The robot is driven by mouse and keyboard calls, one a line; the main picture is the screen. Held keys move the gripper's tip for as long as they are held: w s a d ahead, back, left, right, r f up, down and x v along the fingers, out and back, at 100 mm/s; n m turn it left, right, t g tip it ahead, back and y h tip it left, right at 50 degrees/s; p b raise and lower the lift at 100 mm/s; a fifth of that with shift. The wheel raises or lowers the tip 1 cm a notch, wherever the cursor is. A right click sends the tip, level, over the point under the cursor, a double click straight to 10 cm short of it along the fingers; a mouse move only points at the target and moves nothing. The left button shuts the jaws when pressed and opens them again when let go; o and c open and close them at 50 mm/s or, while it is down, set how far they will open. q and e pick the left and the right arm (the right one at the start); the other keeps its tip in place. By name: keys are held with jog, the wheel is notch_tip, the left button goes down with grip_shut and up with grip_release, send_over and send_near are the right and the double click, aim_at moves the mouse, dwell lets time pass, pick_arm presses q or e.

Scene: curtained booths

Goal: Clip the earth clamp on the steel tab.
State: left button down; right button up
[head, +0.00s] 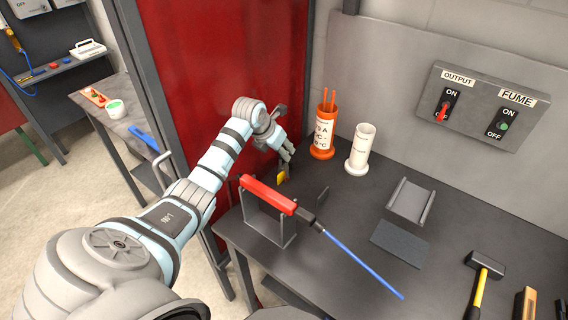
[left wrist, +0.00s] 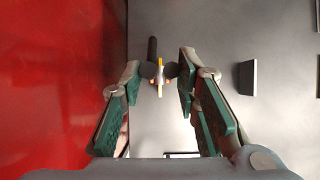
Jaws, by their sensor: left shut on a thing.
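My left gripper (head: 287,154) reaches over the back left of the dark bench beside the red curtain. It is shut on the earth clamp (head: 282,175), a small yellow and dark clamp that hangs below the fingers. In the left wrist view the clamp (left wrist: 159,77) sits between the two green-padded fingers (left wrist: 158,82), with a dark stem behind it. The steel tab (head: 322,195) is a small dark upright plate on the bench, right of the clamp and apart from it. The tab also shows in the left wrist view (left wrist: 247,77). My right gripper is not in view.
A red-handled holder (head: 268,194) with a blue rod rests on a grey stand in front of the tab. An orange canister (head: 322,150) and a white canister (head: 360,160) stand behind. A grey channel piece (head: 410,201), a dark pad (head: 399,244) and a hammer (head: 485,264) lie right.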

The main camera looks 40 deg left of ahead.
pick_arm(q)
notch_tip(320, 180, up, 6)
jog(key=p, duration=0.5)
dwell(0.4)
dwell(0.4)
